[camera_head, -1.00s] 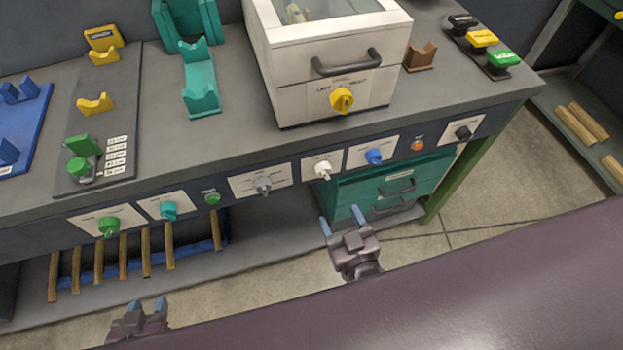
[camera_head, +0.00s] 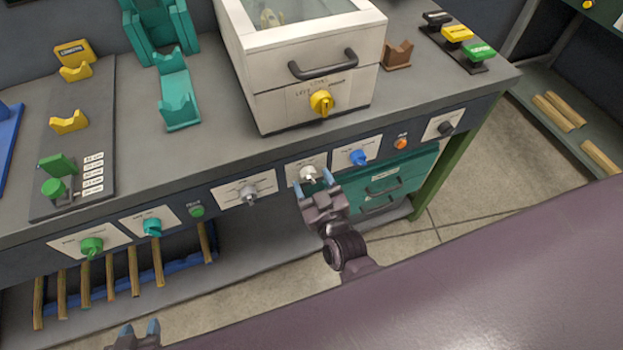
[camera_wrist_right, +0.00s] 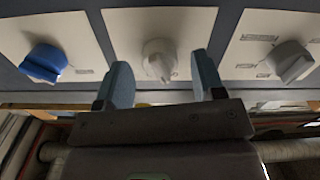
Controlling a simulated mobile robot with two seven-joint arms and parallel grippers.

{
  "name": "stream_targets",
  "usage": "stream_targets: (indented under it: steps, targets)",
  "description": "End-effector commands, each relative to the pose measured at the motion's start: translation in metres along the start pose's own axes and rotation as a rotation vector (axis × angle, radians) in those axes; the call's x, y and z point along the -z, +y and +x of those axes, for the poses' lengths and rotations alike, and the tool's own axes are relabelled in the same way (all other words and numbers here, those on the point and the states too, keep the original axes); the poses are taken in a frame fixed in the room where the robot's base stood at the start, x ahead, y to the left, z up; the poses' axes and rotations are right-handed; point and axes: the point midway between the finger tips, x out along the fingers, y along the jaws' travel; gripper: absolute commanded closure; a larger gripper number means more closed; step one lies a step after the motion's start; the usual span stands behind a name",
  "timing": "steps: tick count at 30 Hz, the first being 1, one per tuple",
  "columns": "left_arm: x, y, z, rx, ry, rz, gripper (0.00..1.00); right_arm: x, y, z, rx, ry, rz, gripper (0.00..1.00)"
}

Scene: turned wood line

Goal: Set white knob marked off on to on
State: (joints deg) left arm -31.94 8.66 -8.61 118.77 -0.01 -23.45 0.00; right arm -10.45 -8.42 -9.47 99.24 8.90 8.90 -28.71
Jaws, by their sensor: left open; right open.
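The white knob (camera_head: 307,173) sits on a white label plate on the bench's front panel, between the grey knob and the blue knob. In the right wrist view the white knob (camera_wrist_right: 158,62) shows between and beyond my fingertips; the words on its plate are too blurred to read. My right gripper (camera_head: 314,184) is open just in front of the white knob, and its fingers (camera_wrist_right: 160,80) appear to either side of it. I cannot tell whether they touch it. My left gripper (camera_head: 139,330) is open and empty at the lower left, away from the panel.
The grey knob (camera_head: 248,193) and the blue knob (camera_head: 357,157) flank the white one. An orange button (camera_head: 401,144) and a black knob (camera_head: 446,128) are further right. Green drawers (camera_head: 400,172) stand below. A white box (camera_head: 300,85) with a yellow knob sits above on the bench.

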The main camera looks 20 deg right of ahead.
Motion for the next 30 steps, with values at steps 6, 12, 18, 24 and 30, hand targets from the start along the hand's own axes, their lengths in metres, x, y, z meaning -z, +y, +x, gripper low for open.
stream_targets:
  steps: [6,12,18,24,30]
  targets:
    - [0.0033,-0.0003,0.0019,-0.001,0.007,0.003,0.57,0.0003,0.0,0.008,0.0,0.0,0.0,0.37]
    - [0.0012,-0.0005,0.0006,0.0,0.002,0.002,0.57,0.0005,0.0,0.0082,0.0,0.0,0.0,0.37]
    - [-0.0006,-0.0002,-0.0005,0.001,-0.001,-0.001,0.57,0.0004,0.0,0.008,0.0,0.0,0.0,0.63]
    - [-0.001,0.0012,-0.0008,0.002,-0.002,-0.007,0.57,0.0004,0.0,0.0079,0.0,0.0,0.001,0.86]
    - [0.002,0.0013,-0.0016,0.002,0.003,-0.009,0.57,0.0012,0.0002,0.0081,0.0,0.001,0.024,0.86]
